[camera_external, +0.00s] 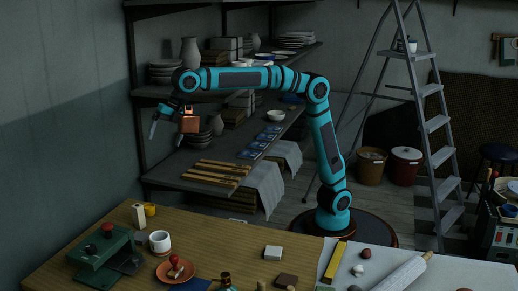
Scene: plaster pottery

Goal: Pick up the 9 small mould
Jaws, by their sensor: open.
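My gripper (166,141) hangs open at the left, with its two fingers pointing down above the middle shelf (180,174). Nothing shows between the fingers. An orange-brown block (189,124) shows right beside the fingers; I cannot tell if it is part of my gripper or a thing behind it. No mould with a readable 9 mark can be made out. Stacked pale blocks (227,44) on the upper shelf may be moulds.
Wooden slats (216,173), blue tiles (259,143) and a white bowl (276,115) are on the middle shelf. The upper shelf (284,57) lies above it. A ladder (432,125) stands right.

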